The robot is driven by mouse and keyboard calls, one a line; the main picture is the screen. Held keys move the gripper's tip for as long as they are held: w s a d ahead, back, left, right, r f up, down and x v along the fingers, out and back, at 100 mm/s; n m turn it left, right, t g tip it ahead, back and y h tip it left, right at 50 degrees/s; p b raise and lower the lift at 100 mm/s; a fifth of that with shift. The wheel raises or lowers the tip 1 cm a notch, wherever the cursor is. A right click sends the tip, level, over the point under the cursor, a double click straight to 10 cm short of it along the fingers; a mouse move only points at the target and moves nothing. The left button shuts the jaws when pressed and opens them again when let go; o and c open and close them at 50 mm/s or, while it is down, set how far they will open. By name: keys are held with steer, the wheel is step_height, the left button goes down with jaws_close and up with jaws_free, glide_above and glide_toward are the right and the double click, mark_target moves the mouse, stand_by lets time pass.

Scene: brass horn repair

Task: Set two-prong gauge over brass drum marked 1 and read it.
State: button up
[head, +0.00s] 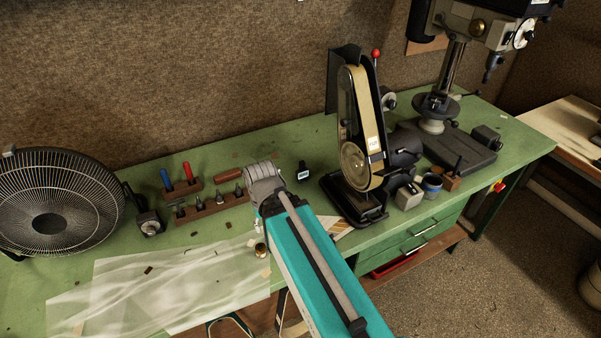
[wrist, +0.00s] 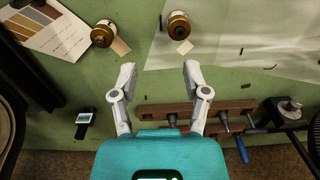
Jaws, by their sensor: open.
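In the wrist view two brass drums lie on the green bench, one at the top left (wrist: 104,33) and one at the top centre (wrist: 179,24). Each has a small paper tag beside it; I cannot read a number on either. One brass drum (head: 260,250) shows in the head view beside my teal arm. A small black gauge with a lit display (wrist: 84,121) lies at the lower left; it also shows in the head view (head: 303,171). Its prongs and reading are not clear. My gripper (wrist: 158,73) is open and empty, its fingertips pointing toward the drums, apart from them.
A tool rack (head: 220,205) with several tools stands near the wall. A belt sander (head: 358,130) and drill press (head: 445,105) stand right, a fan (head: 45,200) left. A translucent sheet (head: 170,285) covers the front left. A striped card (wrist: 62,28) lies beside the left drum.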

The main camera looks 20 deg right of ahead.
steer(key=shift+w+d+f+m+b, duration=0.3)
steer(key=shift+f+m+b, duration=0.1)
steer(key=shift+m, duration=0.2)
steer(key=m+t+b, duration=1.5)
steer(key=m, duration=2)
glide_toward(304, 165)
steer(key=r+v, duration=0.1)
steer(key=v, duration=0.2)
steer(key=shift+w+d+f+y, duration=0.1)
steer(key=shift+w+f+y, duration=0.05)
steer(key=shift+f+y, duration=0.15)
steer(key=shift+w, duration=0.1)
steer(key=shift+n, duration=0.3)
steer(key=b+x, duration=0.2)
steer(key=x, duration=0.5)
steer(key=shift+d+f, duration=0.1)
steer(key=shift+f, duration=0.1)
steer(key=shift+w+f, duration=0.15)
steer(key=shift+w, duration=0.5)
